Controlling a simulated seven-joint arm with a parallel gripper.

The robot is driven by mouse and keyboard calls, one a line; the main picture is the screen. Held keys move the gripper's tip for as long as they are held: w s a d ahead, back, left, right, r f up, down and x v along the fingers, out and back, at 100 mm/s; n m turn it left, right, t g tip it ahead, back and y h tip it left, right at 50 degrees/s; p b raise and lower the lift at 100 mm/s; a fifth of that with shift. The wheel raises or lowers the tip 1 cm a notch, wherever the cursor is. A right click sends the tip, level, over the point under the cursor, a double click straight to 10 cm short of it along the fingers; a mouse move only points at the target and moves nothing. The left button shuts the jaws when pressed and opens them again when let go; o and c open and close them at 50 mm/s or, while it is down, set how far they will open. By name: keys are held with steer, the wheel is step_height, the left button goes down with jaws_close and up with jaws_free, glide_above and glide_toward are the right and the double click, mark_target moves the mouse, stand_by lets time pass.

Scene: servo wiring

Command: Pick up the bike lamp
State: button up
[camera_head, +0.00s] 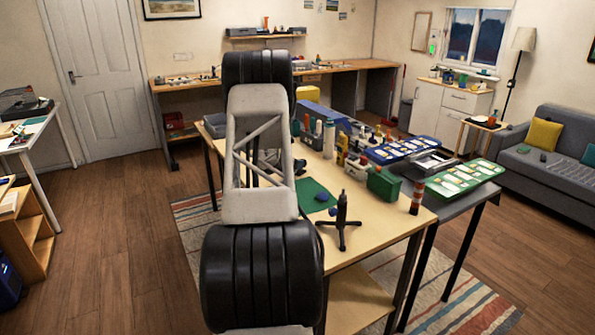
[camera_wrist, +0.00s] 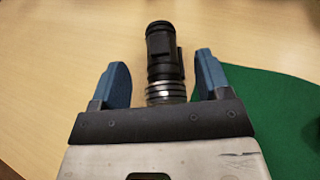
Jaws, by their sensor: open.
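The bike lamp (camera_wrist: 163,62) is a black cylinder with a ridged silvery band at its near end. In the wrist view it lies on the wooden table between the two blue fingers of my gripper (camera_wrist: 160,82). The fingers are open, with a gap on each side of the lamp. The lamp's near end is partly hidden by the gripper body. In the head view my own arm covers the gripper, and I cannot make out the lamp there.
A green mat (camera_wrist: 275,110) lies right of the lamp; it also shows in the head view (camera_head: 318,193). A small black tripod (camera_head: 341,222) stands near the table's front edge. A green bin (camera_head: 384,186) and several bottles crowd the table's right and back.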

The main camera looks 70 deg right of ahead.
steer(key=shift+x, duration=1.35)
steer(key=c, duration=1.2)
steer(key=shift+r, duration=1.45)
steer(key=shift+a+r, duration=0.1)
steer(key=shift+r, duration=0.25)
steer(key=s+a+r, duration=0.1)
steer(key=s+a, duration=0.3)
steer(key=a, duration=1.1)
steer(key=shift+a+r, duration=0.15)
